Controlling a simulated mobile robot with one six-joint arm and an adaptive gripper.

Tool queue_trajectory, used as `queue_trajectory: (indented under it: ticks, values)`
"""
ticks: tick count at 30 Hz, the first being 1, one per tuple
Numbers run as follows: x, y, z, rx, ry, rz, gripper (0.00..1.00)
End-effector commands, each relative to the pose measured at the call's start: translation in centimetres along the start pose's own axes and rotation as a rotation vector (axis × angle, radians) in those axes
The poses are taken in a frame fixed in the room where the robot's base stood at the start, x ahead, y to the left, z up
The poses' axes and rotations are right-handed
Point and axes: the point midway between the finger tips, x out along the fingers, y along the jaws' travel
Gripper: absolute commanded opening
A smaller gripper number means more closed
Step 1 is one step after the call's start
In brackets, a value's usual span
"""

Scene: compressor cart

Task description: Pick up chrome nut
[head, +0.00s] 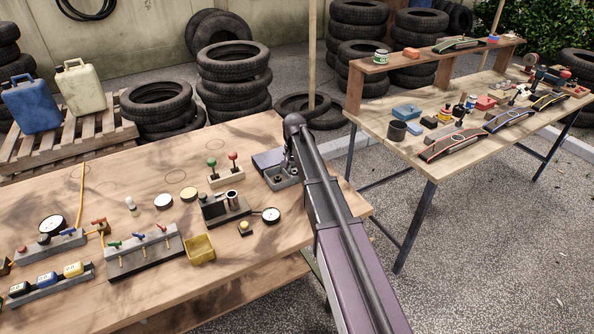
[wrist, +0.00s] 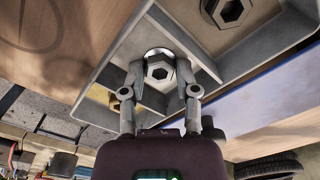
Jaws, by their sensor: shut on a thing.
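The chrome nut (wrist: 160,71) is in a compartment of a grey metal tray (wrist: 190,22) in the wrist view. It has a hexagonal body, a dark bore and a bright rim at its far side. My gripper (wrist: 160,88) has one fingertip on each side of it and is shut on it. Whether the nut touches the compartment floor, I cannot tell. In the head view the tray (head: 286,184) sits near the right end of the wooden bench, and my arm covers part of it and most of my gripper.
A second, larger nut (wrist: 232,11) lies in the neighbouring compartment, behind a divider wall. In the head view, a lever block (head: 226,178), a gauge (head: 271,215) and a yellow bin (head: 201,249) stand left of the tray. Another workbench (head: 415,165) is at the right.

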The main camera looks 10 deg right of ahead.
Motion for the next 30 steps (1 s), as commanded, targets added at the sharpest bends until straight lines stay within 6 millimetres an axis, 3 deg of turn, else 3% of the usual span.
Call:
queue_trajectory:
  ticks: [18, 30]
  values:
    - [-4.0, 0.1, 0.3, 0.0, 0.0, 0.0, 0.0]
    - [-4.4, 2.5, 9.9, -0.001, 0.0, 0.0, 0.0]
